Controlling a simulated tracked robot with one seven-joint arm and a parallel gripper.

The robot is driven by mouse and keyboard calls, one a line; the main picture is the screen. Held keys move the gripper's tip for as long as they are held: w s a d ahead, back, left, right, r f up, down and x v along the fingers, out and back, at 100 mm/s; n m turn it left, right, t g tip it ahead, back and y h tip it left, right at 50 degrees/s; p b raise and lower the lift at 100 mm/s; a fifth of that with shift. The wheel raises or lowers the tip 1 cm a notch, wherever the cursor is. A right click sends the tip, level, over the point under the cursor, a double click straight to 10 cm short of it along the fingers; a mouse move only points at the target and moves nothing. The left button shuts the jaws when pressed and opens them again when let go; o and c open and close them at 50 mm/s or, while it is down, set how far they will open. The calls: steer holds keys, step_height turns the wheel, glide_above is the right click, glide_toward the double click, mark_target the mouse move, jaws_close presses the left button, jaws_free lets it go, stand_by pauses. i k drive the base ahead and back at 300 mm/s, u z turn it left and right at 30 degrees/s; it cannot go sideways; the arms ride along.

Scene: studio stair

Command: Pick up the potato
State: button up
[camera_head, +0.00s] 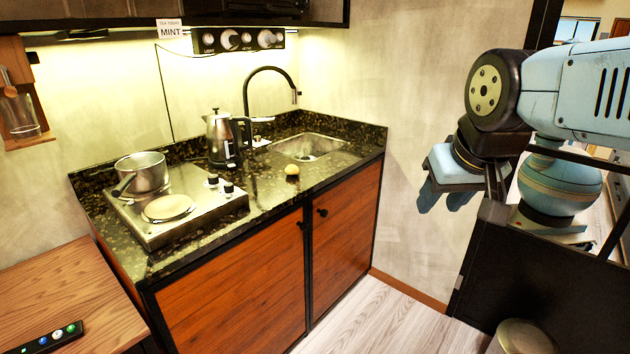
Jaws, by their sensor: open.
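The potato (292,170) is a small, pale, roundish thing on the dark speckled countertop (268,190). It sits in front of the sink, near the counter's front edge. My gripper (446,200) hangs at the right with its fingers pointing down. It is open, with nothing seen between the fingers. It is well to the right of the potato and apart from the counter.
A kettle (218,140) stands left of the sink (308,147) and its black tap (268,72). A pot (142,172) stands on the steel hob (200,222) at left. A wooden table (65,290) is at lower left. Floor (360,315) before the cabinets is clear.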

mark_target(293, 171)
steer(key=z, duration=0.2)
steer(key=k, duration=0.5)
steer(key=z, duration=0.35)
steer(key=i, duration=1.1)
steer(key=u, duration=0.85)
steer(key=i, duration=1.2)
steer(key=u, duration=0.75)
steer(key=k, duration=0.85)
steer(key=u, duration=0.15)
steer(key=i, duration=0.7)
